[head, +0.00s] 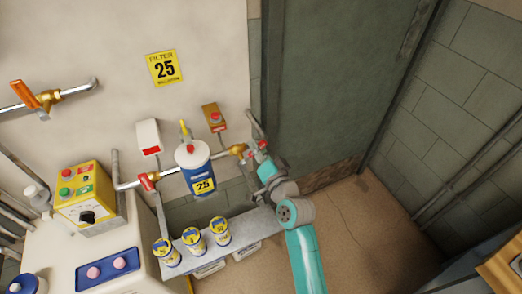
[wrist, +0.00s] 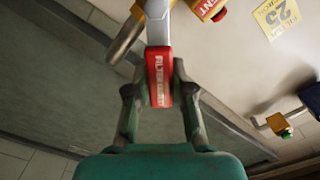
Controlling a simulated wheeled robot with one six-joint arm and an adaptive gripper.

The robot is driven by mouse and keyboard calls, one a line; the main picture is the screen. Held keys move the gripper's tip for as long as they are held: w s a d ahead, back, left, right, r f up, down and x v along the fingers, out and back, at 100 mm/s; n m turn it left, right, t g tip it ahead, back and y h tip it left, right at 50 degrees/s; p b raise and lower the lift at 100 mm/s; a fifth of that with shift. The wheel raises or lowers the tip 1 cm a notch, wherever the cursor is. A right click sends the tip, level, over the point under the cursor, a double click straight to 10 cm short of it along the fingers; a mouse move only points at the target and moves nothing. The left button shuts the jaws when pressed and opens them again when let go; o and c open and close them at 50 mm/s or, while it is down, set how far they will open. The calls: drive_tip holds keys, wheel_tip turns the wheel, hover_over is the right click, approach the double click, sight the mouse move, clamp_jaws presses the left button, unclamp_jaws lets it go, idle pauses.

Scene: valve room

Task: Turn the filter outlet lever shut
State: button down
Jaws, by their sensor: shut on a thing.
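The filter outlet lever has a red grip with white lettering (wrist: 160,78) on a pale metal stem (wrist: 157,22). In the wrist view it runs straight down from the top edge into my gripper (wrist: 155,95), whose two fingers are shut on the red grip from either side. In the head view my gripper (head: 257,153) is at the brass outlet valve (head: 237,150), right of the white and blue filter housing (head: 194,168). The lever is partly covered there, and its exact angle to the pipe is hard to tell.
A yellow box with a red button (head: 213,117) is on the wall just above the outlet. Another red-handled valve (head: 148,181) sits left of the filter. Several cans (head: 193,241) stand on the shelf below. A large dark green door (head: 325,80) is to the right.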

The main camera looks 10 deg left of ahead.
sight(250, 153)
drive_tip(key=n, duration=0.1)
drive_tip(key=a+r+n, duration=0.1)
drive_tip(key=n, duration=0.1)
drive_tip(key=shift+s+r, duration=0.1)
drive_tip(key=shift+s, duration=0.2)
drive_tip(key=n, duration=0.1)
drive_tip(key=a+n, duration=0.1)
drive_tip(key=shift+s+r+n, duration=0.3)
drive_tip(key=shift+s, duration=0.1)
drive_tip(key=shift+s+a+r+n, duration=0.1)
drive_tip(key=shift+s+a+n, duration=0.15)
drive_tip(key=shift+n, duration=0.4)
drive_tip(key=shift+s+a+r+n, duration=0.15)
drive_tip(key=shift+a+n, duration=0.25)
drive_tip(key=shift+n, duration=0.3)
drive_tip(key=shift+s+a+f+n, duration=0.1)
drive_tip(key=shift+s+a+n, duration=0.15)
drive_tip(key=shift+n, duration=0.4)
drive_tip(key=shift+a, duration=0.1)
drive_tip(key=c, duration=1)
unclamp_jaws()
drive_tip(key=v, duration=1.2)
